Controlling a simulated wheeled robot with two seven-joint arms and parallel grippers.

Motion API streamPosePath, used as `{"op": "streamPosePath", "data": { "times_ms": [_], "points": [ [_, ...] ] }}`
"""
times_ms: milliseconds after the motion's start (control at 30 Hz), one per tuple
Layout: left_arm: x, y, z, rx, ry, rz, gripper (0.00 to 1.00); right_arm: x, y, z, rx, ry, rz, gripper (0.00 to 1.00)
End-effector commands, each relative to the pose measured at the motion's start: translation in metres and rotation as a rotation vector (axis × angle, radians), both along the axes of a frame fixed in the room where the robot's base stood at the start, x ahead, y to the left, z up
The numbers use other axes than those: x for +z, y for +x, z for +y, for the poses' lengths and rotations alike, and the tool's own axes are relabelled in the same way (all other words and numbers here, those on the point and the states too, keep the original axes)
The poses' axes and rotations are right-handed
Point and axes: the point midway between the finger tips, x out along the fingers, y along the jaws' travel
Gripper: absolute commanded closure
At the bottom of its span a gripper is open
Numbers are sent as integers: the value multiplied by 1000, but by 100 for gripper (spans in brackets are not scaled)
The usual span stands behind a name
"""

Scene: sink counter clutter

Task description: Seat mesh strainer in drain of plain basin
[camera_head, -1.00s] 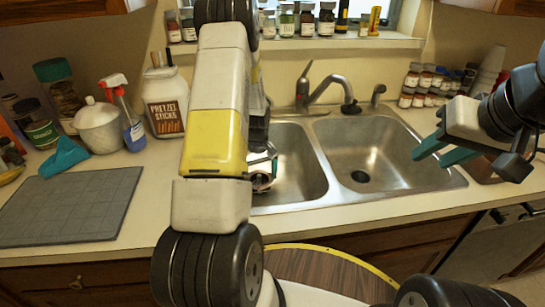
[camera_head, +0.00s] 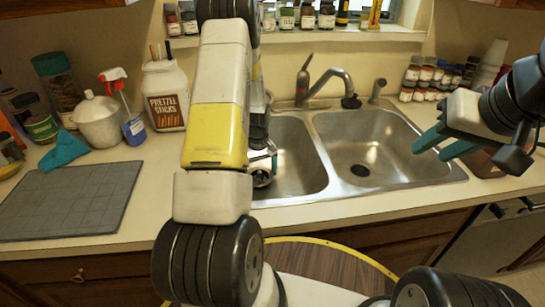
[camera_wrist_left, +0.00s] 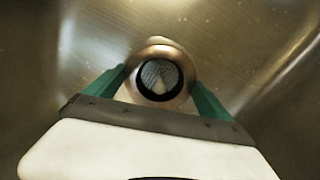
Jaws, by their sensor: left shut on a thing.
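The mesh strainer (camera_wrist_left: 160,76), a round coppery metal ring with a dark inner band and pale mesh, shows in the left wrist view. My left gripper (camera_wrist_left: 162,84) is shut on it, with a teal finger on each side. In the head view my left gripper (camera_head: 264,163) reaches down inside the left basin (camera_head: 304,172), mostly hidden by my own arm. The left basin's drain cannot be made out. The right basin (camera_head: 390,145) is empty, and its dark drain (camera_head: 360,171) shows. My right gripper (camera_head: 428,154) is open and empty over the right basin's right side.
The faucet (camera_head: 326,80) stands behind the basins. A grey mat (camera_head: 70,203), a teal cloth (camera_head: 64,150), a spray bottle (camera_head: 131,120) and a pretzel jar (camera_head: 165,98) are on the left counter. Spice jars (camera_head: 430,82) stand at the back right.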

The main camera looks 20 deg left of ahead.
Motion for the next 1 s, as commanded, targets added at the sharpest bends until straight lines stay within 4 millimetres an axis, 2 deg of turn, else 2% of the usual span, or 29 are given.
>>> {"op": "streamPosePath", "data": {
  "times_ms": [500, 533, 567, 867, 1000],
  "points": [
    [-11, 0, 0, 0, 0, 1, 46, 0, 0, 0, 0, 0, 0, 64],
    [-11, 0, 0, 0, 0, 1, 3, 0, 0, 0, 0, 0, 0, 64],
    [-11, 0, 0, 0, 0, 1, 0, 0, 0, 0, 0, 0, 0, 64],
    [-9, 0, 0, 0, 0, 0, 0, 0, 0, 0, 0, 0, 0, 64],
    [7, 1, 0, 0, 1, -2, 0, 0, 0, 0, 0, 0, 0, 64]
  ]
}}
